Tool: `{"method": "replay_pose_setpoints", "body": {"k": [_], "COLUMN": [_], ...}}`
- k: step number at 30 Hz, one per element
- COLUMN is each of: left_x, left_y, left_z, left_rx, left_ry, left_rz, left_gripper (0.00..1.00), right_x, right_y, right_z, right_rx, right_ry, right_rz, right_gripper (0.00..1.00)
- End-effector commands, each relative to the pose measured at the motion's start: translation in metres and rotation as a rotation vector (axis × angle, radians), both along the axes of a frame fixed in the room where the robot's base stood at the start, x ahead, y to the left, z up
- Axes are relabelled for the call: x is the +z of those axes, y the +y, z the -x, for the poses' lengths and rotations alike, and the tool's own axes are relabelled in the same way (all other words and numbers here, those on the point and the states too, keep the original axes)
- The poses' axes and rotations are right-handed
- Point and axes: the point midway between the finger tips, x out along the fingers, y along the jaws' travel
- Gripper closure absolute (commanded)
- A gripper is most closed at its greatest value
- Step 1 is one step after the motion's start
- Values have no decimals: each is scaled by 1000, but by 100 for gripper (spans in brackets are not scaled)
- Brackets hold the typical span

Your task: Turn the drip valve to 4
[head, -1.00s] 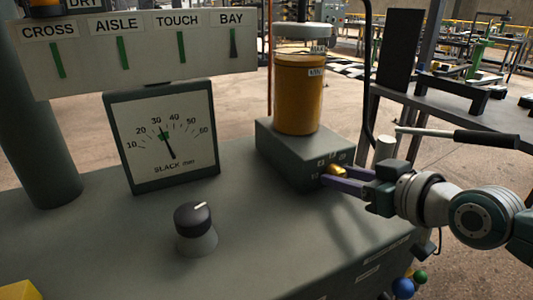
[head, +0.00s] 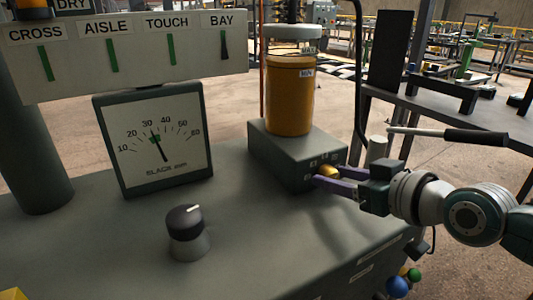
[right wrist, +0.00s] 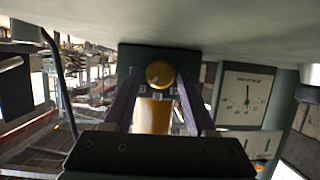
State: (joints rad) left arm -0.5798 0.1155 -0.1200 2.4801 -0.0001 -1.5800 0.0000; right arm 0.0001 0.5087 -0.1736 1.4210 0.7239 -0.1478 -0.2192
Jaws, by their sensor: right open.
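The drip valve is a round brass knob (head: 329,171) on the front face of a grey box (head: 277,158) below an amber oil cup (head: 289,95). Small white marks sit around the knob, too small to read in the head view. My right gripper (head: 320,173) is open, its two purple fingers reaching to the knob. In the right wrist view the knob (right wrist: 160,74) lies between the fingertips (right wrist: 160,80); I cannot tell whether they touch it. My left gripper is out of view.
A slack gauge (head: 155,140) reads about 30. A black dial knob (head: 186,220) stands on the grey bench top (head: 110,245). A black-handled rod (head: 475,136) is behind my right arm.

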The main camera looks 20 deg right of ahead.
Motion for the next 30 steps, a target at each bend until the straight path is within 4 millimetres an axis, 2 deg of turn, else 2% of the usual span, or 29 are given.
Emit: {"method": "replay_pose_setpoints", "body": {"k": [5, 9, 16, 21, 30], "left_x": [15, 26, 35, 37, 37], "left_y": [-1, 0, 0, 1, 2], "left_z": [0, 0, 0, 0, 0], "left_rx": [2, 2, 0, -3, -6], "left_ry": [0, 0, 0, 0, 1], "left_rz": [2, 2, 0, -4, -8], "left_gripper": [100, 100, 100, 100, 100], "right_x": [11, 21, 31, 35, 35], "right_y": [-2, -5, -9, -10, -10], "right_z": [22, 47, 80, 89, 90], "right_rx": [1, 1, 0, 1, 0], "right_ry": [4, 4, 2, 0, -1], "right_rz": [1, 2, 1, 2, 1], "right_gripper": [43, 43, 43, 43, 43]}}
